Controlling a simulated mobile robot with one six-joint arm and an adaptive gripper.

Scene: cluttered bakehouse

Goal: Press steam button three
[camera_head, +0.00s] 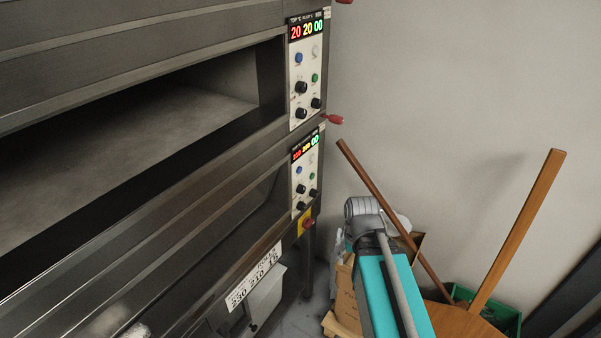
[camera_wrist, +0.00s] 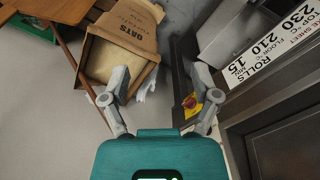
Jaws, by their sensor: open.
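A deck oven (camera_head: 150,190) fills the left of the head view, with two control panels on its right edge. The upper panel (camera_head: 305,70) has a lit display, a blue button (camera_head: 299,58), a green button (camera_head: 315,78) and black knobs. I cannot read which button is steam three. My gripper (camera_wrist: 160,85) is open and empty in the wrist view, with a red knob on a yellow plate (camera_wrist: 190,103) beyond its right finger. No panel button shows there.
A label card (camera_head: 253,277) is on the oven's lower front. A brown wooden piece (camera_head: 515,230) and a green crate (camera_head: 503,314) stand at right by the bare wall.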

